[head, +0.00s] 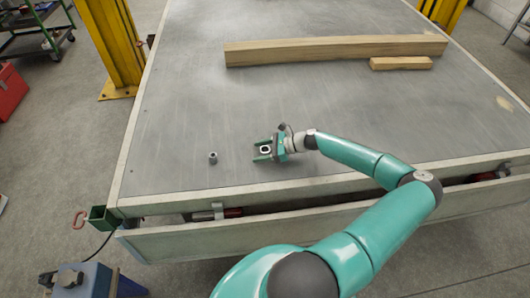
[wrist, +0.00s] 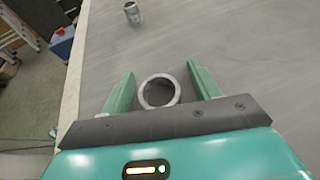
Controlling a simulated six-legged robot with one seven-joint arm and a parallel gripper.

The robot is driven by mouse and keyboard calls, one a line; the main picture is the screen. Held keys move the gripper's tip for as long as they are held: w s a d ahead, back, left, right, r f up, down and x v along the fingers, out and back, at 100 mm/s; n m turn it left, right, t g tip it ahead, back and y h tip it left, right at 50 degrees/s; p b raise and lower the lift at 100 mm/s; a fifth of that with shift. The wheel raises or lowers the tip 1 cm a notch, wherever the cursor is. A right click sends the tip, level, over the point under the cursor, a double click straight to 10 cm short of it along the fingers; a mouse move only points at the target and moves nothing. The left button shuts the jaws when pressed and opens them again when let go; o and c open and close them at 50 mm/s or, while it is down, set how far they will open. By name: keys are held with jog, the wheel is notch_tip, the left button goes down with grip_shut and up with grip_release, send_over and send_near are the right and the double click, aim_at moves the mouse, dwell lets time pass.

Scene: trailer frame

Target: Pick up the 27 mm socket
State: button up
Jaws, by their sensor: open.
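Two metal sockets are on the grey trailer bed (head: 190,110); no size marking is readable on either, so I cannot tell which is 27 mm. One ring-shaped socket (head: 265,150) lies between the fingers of my gripper (head: 258,151). In the wrist view this socket (wrist: 144,101) shows its round open top, nearer the left finger, with a clear gap to the right finger. My gripper (wrist: 160,72) is open around it. The other socket (head: 213,158) stands apart, left of my fingertips; it also shows at the top of the wrist view (wrist: 133,13).
A long timber beam (head: 330,50) and a short wood block (head: 400,63) lie at the back of the bed. The bed's raised front rail (head: 160,204) runs close in front of the sockets. Yellow posts (head: 112,45) stand beyond the edges. The middle of the bed is clear.

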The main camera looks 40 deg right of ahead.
jog(key=shift+w+a, duration=0.1)
jog(key=shift+w, duration=0.05)
jog(key=c, duration=1.2)
